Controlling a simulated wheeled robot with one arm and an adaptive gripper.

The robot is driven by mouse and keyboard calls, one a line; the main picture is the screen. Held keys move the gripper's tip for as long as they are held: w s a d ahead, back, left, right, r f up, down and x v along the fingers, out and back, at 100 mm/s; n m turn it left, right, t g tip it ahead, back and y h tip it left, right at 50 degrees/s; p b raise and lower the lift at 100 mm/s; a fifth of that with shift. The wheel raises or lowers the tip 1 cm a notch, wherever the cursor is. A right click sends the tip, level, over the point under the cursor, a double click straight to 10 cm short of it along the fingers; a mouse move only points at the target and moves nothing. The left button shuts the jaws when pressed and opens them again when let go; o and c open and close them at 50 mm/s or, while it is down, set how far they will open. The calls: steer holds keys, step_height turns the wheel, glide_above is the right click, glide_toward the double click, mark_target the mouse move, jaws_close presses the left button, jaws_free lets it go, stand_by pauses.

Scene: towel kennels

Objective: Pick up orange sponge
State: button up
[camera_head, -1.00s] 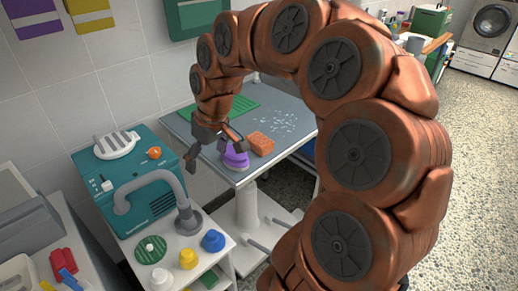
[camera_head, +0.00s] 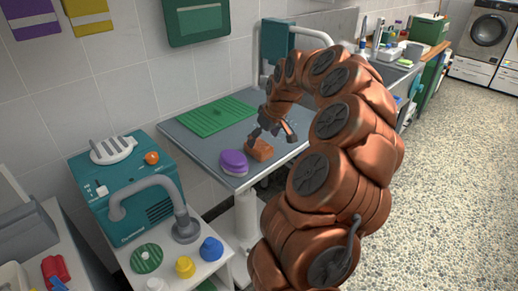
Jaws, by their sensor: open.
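The orange sponge (camera_head: 260,150) lies on the grey table (camera_head: 200,150) near its front edge, just right of a purple brush-like item (camera_head: 233,162). My gripper (camera_head: 270,138) is open and points down directly at the sponge, with its fingers close above or around its far side. I cannot tell whether the fingers touch the sponge. The sponge's upper far part is partly hidden by the fingers.
A green ribbed mat (camera_head: 214,116) lies on the table behind. A teal machine (camera_head: 130,190) with a grey hose stands at left, beside a white cart holding yellow (camera_head: 185,267) and blue (camera_head: 211,249) knobbed items. Speckled floor at right is open.

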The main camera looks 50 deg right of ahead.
mark_target(259, 144)
steer(key=shift+p+x, duration=0.5)
steer(key=shift+x, duration=1.85)
steer(key=shift+a, duration=0.2)
steer(key=shift+c, duration=0.3)
steer(key=c, duration=1)
step_height(259, 144, up, 10)
steer(key=shift+b, duration=0.7)
